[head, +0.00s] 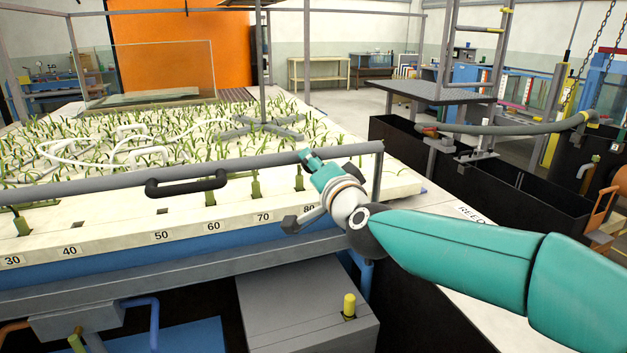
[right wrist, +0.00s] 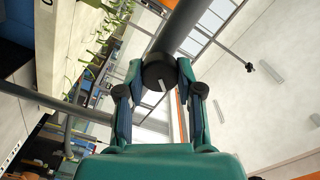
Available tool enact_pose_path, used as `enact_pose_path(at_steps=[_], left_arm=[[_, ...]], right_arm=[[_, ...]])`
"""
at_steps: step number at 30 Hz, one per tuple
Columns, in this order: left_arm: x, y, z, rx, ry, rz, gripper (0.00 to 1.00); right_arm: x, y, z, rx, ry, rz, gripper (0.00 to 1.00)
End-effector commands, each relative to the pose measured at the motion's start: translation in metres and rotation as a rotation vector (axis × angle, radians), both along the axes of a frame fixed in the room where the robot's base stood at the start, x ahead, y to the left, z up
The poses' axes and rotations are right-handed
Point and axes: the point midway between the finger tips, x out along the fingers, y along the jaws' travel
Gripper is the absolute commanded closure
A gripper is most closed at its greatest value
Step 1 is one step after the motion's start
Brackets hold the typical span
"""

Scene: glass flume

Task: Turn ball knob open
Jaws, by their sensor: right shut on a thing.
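A dark round knob (right wrist: 159,72) with a pale line on its face shows in the right wrist view, at the end of a thick grey bar. My right gripper (right wrist: 159,80) has a finger on each side of it and is shut on it. In the head view my right gripper (head: 308,157) reaches to the long grey rail at the bed's front edge, near the rail's right end. The knob cannot be made out there, and the gripper seems to hide it. My left gripper is in neither view.
The grey rail (head: 90,186) crosses the front of the planted bed, with a black handle (head: 187,183) on it. A grey box (head: 300,305) with a yellow peg (head: 349,306) stands below. Black tanks (head: 500,190) stand at the right.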

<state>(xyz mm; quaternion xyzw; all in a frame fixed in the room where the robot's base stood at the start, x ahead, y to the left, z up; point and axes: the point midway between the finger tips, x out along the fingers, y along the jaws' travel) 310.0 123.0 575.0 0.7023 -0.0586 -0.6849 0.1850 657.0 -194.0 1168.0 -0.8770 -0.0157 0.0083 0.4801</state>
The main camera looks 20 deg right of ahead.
Motion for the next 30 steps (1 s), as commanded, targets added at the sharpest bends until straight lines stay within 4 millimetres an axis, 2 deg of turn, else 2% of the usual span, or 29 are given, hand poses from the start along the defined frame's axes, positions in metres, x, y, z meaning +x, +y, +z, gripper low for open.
enact_pose_path(at_steps=[1,12,21,30], left_arm=[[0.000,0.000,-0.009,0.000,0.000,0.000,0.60],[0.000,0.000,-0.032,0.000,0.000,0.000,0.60],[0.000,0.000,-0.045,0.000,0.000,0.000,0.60],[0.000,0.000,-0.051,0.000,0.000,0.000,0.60]], right_arm=[[0.000,-0.001,-0.005,0.047,0.002,-0.001,0.99],[0.000,-0.002,-0.005,0.398,0.015,-0.003,0.99],[0.000,-0.002,-0.004,0.652,0.024,-0.004,0.99],[0.000,-0.002,-0.004,0.803,0.030,-0.004,0.99]])
